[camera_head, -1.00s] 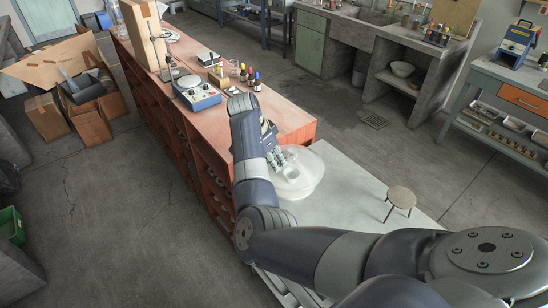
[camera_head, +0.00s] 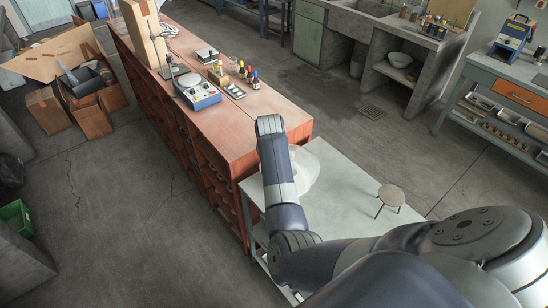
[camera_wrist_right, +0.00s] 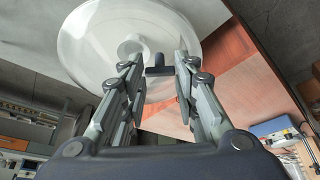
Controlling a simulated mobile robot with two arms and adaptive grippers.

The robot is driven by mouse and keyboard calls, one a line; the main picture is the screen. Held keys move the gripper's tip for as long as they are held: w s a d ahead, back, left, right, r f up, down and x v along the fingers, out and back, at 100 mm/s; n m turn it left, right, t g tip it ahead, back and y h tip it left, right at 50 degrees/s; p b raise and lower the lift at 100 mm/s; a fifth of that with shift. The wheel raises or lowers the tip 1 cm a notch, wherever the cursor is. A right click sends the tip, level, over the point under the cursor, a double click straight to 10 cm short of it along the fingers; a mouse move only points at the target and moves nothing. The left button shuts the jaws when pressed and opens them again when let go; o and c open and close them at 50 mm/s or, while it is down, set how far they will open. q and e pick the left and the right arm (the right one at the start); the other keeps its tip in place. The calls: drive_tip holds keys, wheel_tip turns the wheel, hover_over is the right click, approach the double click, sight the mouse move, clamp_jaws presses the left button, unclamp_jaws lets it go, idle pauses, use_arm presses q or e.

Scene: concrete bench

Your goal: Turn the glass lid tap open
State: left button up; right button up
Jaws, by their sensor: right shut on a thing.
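The round, translucent glass lid (camera_head: 306,170) sits on the pale bench section and is partly hidden behind my right arm in the head view. In the right wrist view the lid (camera_wrist_right: 88,48) fills the upper left, with a pale round neck (camera_wrist_right: 130,46) near its middle. The tap's short dark handle (camera_wrist_right: 158,70) stands out from the neck between the fingertips. My right gripper (camera_wrist_right: 160,66) is shut on this handle. Its fingers are hidden in the head view. My left gripper is in neither view.
A small round stool-like stand (camera_head: 391,195) stands on the pale bench top (camera_head: 345,200), to the right of the lid. The reddish wooden bench (camera_head: 220,130) adjoins it, with a blue-grey instrument (camera_head: 197,92) and small bottles (camera_head: 248,75) further back.

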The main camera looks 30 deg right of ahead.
drive_tip(key=n, duration=0.1)
drive_tip(key=n+y, duration=0.1)
drive_tip(key=n, duration=0.1)
drive_tip(key=n+t, duration=0.1)
drive_tip(key=shift+s+d+n+y, duration=0.15)
drive_tip(key=shift+d+n+y, duration=0.25)
drive_tip(key=shift+n+y, duration=0.6)
drive_tip(key=shift+n, duration=1.2)
drive_tip(key=o, duration=1.1)
drive_tip(key=shift+c, duration=0.2)
